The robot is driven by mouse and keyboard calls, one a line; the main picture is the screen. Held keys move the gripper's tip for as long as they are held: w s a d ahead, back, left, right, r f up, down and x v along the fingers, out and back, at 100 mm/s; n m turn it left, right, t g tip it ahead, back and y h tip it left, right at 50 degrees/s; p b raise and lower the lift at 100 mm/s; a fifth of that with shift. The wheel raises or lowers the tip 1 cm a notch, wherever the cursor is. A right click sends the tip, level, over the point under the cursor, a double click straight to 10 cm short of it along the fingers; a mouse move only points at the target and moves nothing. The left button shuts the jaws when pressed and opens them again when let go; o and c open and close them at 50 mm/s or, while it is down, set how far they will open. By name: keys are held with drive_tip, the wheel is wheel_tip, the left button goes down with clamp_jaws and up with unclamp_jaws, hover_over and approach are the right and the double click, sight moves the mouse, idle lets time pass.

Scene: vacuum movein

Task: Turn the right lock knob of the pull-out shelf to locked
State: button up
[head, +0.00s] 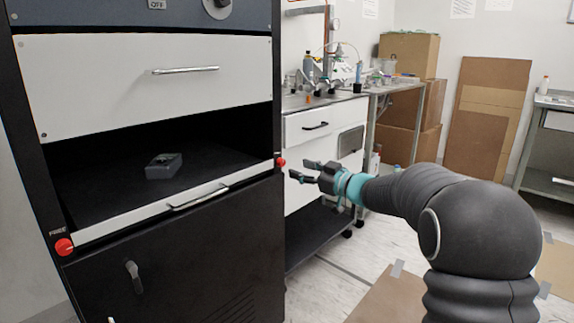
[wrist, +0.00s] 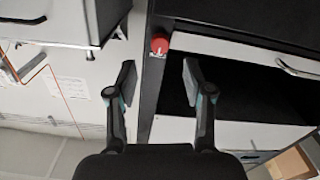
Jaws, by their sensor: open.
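The right lock knob (head: 280,162) is a small red knob on the right post of the dark cabinet, at the right end of the pull-out shelf's front rail (head: 150,207). It also shows in the wrist view (wrist: 159,45), ahead of and between my fingertips. My gripper (head: 303,171) is open and empty, just to the right of the knob and apart from it. In the wrist view my gripper (wrist: 157,80) has its two fingers spread wide. The left lock knob (head: 64,246) is red too, with the word FREE above it.
A small dark device (head: 164,166) lies on the shelf. A white drawer (head: 150,80) is above it and a dark door (head: 180,260) below. A white bench cabinet (head: 322,135) stands behind my gripper. Cardboard boxes (head: 408,55) are stacked at the back.

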sight(283, 163)
drive_tip(key=shift+x, duration=3.15)
clamp_jaws()
